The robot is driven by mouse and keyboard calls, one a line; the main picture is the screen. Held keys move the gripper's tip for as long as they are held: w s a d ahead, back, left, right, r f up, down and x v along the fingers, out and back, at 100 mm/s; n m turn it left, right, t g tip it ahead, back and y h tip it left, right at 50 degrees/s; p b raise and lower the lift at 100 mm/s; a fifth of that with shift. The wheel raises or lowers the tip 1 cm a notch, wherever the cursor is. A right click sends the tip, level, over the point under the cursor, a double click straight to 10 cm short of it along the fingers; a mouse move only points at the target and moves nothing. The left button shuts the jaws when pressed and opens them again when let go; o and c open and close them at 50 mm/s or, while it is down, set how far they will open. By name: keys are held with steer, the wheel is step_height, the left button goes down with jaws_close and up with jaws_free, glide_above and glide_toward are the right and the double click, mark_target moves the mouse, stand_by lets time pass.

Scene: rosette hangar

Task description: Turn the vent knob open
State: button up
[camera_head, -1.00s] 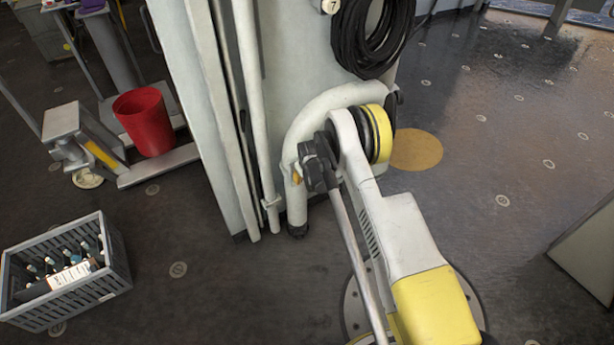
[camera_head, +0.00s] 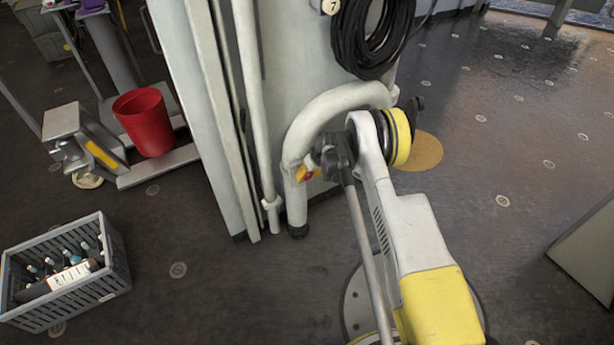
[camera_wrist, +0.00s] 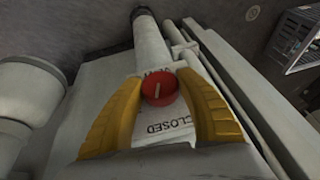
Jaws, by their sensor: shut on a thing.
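The vent knob (camera_wrist: 159,89) is round and red with a pale line on its face, in the middle of the wrist view. It stands in front of a white label (camera_wrist: 165,128) where the word CLOSED can be read; other lettering is partly covered. My gripper (camera_wrist: 162,80) has its two yellow fingers on either side of the knob and is shut on it. In the head view my gripper (camera_head: 306,173) is low beside the curved white pipe, left of my arm, with a bit of red between the fingers. The pale line's exact angle is hard to read.
A grey column carries the curved pipe (camera_head: 300,135), straight pipes (camera_head: 250,90) and a coiled black hose (camera_head: 365,45). A red bucket (camera_head: 145,122) stands on a trolley at left. A grey crate (camera_head: 115,270) of bottles is on the floor.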

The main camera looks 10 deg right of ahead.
steer(key=shift+m+g+y, duration=0.3)
steer(key=shift+g+y, duration=0.1)
steer(key=shift+y, duration=0.6)
steer(key=o, duration=1.2)
steer(key=v, duration=1.2)
